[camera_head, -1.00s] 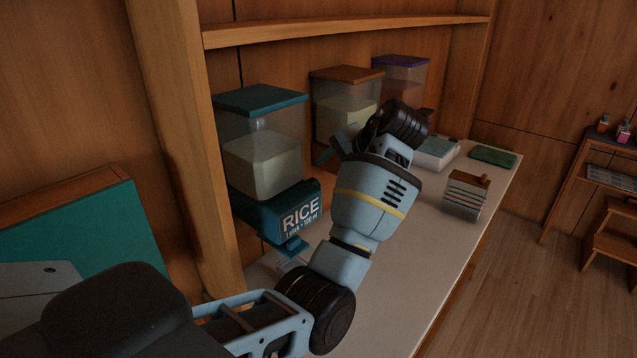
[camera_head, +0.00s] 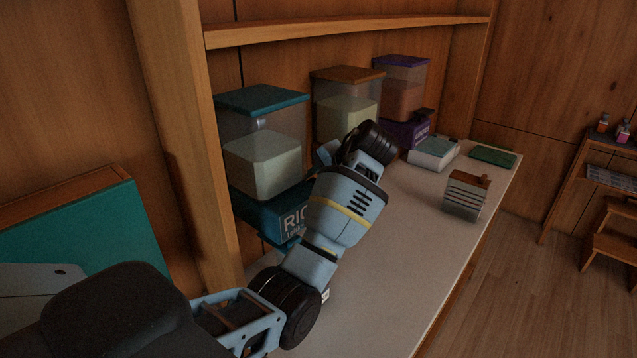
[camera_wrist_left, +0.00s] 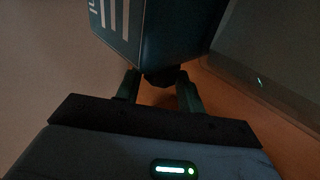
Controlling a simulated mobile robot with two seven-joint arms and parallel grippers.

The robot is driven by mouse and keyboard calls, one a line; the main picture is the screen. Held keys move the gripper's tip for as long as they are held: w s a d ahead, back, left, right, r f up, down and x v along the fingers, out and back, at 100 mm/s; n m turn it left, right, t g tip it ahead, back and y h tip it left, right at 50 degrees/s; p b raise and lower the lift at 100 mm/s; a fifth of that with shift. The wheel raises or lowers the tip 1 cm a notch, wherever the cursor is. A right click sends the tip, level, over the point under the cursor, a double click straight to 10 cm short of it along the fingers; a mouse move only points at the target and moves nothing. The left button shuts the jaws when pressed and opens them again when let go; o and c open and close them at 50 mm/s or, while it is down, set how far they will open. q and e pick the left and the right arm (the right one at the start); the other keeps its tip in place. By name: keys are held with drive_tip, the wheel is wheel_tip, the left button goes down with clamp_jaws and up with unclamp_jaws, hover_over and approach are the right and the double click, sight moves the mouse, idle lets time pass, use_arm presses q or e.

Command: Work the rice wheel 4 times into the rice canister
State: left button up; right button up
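The rice dispenser (camera_head: 268,215) stands on the counter at the left. It has a clear hopper (camera_head: 262,165) of pale grain, a teal lid and a teal base with a partly covered RICE label. My left forearm crosses in front of it and hides its front and my left fingertips in the head view. In the left wrist view my left gripper (camera_wrist_left: 159,80) has its fingers apart, with a dark rounded part (camera_wrist_left: 160,77) of the dispenser between the tips. I cannot tell whether they touch it. A white object (camera_head: 325,295) with a dark mark, possibly the rice canister, peeks out behind my arm.
An orange-lidded dispenser (camera_head: 347,100) and a purple-lidded dispenser (camera_head: 403,90) stand farther along the counter. A wooden post (camera_head: 185,150) rises left of the rice dispenser.

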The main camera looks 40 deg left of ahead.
use_arm(q)
drive_tip(key=c, duration=0.6)
drive_tip(key=shift+o, duration=0.2)
drive_tip(key=y, duration=0.3)
drive_tip(key=shift+d+f, duration=0.15)
drive_tip(key=shift+f, duration=0.05)
drive_tip(key=shift+d+f+t+y, duration=0.15)
drive_tip(key=shift+t+y, duration=0.25)
drive_tip(key=shift+y, duration=1.4)
drive_tip(key=o, duration=1)
drive_tip(key=shift+c, duration=0.2)
